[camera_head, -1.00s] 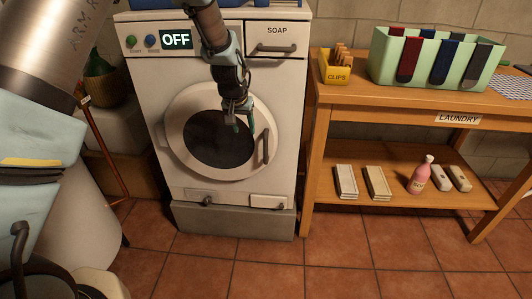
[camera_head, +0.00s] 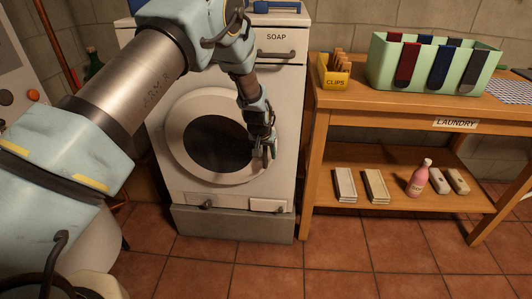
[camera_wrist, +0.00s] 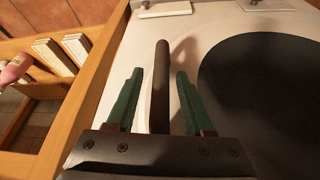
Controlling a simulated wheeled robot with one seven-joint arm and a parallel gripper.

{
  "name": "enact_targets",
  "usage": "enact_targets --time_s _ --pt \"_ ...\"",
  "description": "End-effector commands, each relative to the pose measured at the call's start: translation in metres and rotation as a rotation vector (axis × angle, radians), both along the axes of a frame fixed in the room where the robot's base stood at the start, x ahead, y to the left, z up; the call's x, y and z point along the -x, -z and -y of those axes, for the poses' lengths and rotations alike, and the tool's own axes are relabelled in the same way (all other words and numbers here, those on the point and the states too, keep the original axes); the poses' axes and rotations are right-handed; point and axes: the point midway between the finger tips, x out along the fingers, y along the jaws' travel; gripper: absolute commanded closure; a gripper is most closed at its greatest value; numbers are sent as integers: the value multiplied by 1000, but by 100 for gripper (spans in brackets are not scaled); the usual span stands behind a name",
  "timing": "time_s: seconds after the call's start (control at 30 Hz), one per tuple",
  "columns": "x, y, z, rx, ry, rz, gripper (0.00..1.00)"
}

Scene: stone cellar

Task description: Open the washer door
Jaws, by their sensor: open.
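The washer (camera_head: 290,150) stands against the wall, and its round door (camera_head: 188,168) with a dark window (camera_head: 215,143) is shut. The door's dark vertical handle (camera_wrist: 161,85) shows in the wrist view between the two green fingers of my gripper (camera_wrist: 156,92). The fingers are open, one on each side of the handle, with a gap on both sides. In the head view my gripper (camera_head: 267,158) is at the right side of the door and hides most of the handle.
A wooden laundry table (camera_head: 320,100) stands close to the right of the washer, with a green bin (camera_head: 380,75) and a yellow clips box (camera_head: 333,75) on top. A pink bottle (camera_head: 418,178) sits on its lower shelf. The tiled floor in front is clear.

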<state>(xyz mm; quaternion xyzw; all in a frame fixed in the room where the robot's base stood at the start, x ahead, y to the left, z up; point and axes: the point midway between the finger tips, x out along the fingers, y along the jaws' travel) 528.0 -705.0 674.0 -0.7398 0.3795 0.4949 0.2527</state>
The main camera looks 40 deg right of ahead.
Motion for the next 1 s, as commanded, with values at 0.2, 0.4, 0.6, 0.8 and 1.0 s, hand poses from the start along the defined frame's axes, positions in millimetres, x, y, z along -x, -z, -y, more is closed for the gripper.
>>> enact_targets --time_s 0.2,0.4,0.6,0.8,1.0 --pt "-1 4 1 0 0 0 48" --pt "-1 4 1 0 0 0 56" --pt "-1 4 1 0 0 0 78" --pt "-1 3 1 0 0 0 100" --pt "-1 3 1 0 0 0 100"
